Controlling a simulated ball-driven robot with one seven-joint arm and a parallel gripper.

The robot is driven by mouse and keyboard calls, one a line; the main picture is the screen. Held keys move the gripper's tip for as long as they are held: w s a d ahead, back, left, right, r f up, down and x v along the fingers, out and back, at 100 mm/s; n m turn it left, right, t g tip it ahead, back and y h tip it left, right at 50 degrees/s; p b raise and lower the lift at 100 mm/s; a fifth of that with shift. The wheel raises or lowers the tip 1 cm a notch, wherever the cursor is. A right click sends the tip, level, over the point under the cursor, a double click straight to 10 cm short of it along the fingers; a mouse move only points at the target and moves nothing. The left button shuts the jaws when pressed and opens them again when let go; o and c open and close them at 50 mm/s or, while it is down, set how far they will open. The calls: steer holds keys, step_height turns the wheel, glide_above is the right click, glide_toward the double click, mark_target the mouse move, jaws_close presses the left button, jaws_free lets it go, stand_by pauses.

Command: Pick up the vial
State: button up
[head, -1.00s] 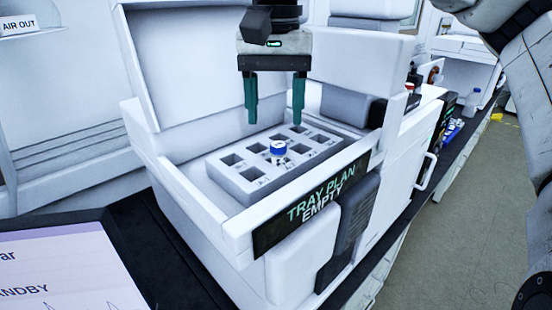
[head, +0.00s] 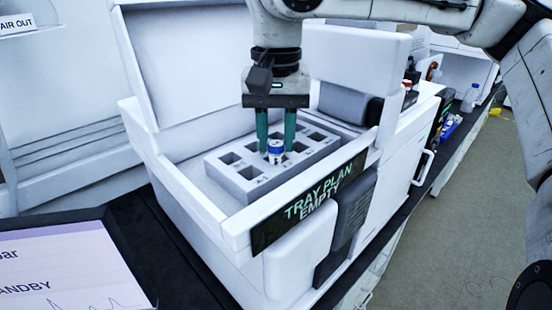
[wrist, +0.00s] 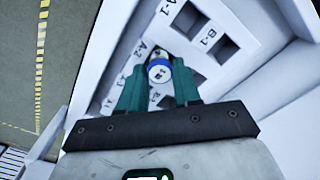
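The vial (head: 275,158) has a blue cap with a white top and stands upright in a slot of the grey tray (head: 243,196). In the wrist view the vial's cap (wrist: 159,71) shows between the fingertips. My gripper (head: 276,148) points straight down over the tray, with one teal finger on each side of the vial. The fingers are drawn in close against it, and my gripper looks shut on the vial. In the wrist view my gripper (wrist: 158,83) covers part of the tray. The vial's lower part is hidden in its slot.
The tray has several empty square slots and sits inside a white open-lidded instrument (head: 185,200). A label panel reading "TRAY PLAN EMPTY" (head: 308,203) is on its front. The raised lid (head: 185,65) stands behind, and a white block (head: 350,65) rises to the right.

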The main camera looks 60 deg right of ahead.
jaws_close()
steer(key=shift+r, duration=0.15)
